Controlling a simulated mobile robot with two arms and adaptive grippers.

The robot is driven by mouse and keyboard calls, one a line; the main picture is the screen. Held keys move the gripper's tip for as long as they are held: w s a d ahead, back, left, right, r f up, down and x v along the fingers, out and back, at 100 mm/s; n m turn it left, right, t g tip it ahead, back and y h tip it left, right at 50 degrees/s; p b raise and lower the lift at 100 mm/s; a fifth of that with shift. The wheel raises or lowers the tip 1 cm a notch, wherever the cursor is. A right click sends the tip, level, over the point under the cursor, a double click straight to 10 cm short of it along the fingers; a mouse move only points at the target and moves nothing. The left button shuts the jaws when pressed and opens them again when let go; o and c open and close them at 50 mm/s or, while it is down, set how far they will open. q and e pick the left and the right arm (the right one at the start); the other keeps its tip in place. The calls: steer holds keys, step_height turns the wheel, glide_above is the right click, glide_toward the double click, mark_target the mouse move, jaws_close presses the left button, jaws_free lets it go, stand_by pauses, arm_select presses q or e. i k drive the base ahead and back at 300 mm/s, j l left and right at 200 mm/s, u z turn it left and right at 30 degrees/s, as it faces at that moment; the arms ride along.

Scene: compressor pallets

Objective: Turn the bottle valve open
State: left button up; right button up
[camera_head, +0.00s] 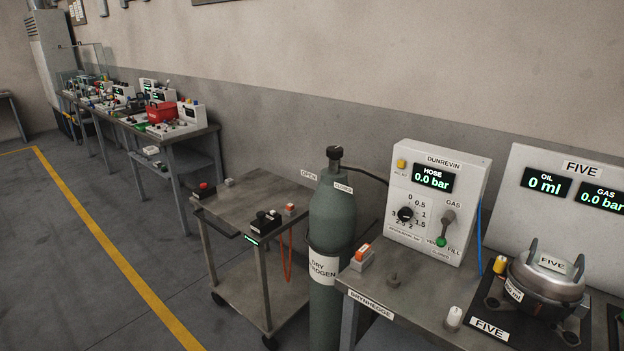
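The gas bottle (333,222) is a tall grey-green cylinder standing upright between a cart and a bench. Its white label reads as dry nitrogen. The bottle valve (335,153) is a black knob on top. An OPEN tag (309,175) is at the left of the bottle's shoulder and a second tag (343,187), apparently CLOSED, is at the right. The knob's turn position cannot be told. A dark hose (368,174) runs from the valve towards the white panel (438,202), whose hose display (433,178) reads 0.0 bar. Neither of my grippers is in view.
A metal cart (255,195) with small devices stands left of the bottle. A cluttered table (200,135) is behind left. The floor at left is clear.

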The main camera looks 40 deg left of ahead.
mark_target(333, 152)
steer(key=u, duration=1.1)
steer(key=i+j+z, duration=0.2)
steer(key=z, duration=0.2)
steer(key=i+j+z, duration=0.1)
steer(key=j+z, duration=0.35)
steer(key=i+j+z, duration=0.1)
steer(key=j, duration=0.6)
steer(key=i+j+z, duration=0.1)
steer(key=j, duration=0.6)
steer(key=i+j+z, duration=0.1)
steer(key=j, duration=0.65)
steer(key=i+j+z, duration=0.15)
steer(key=j, duration=0.6)
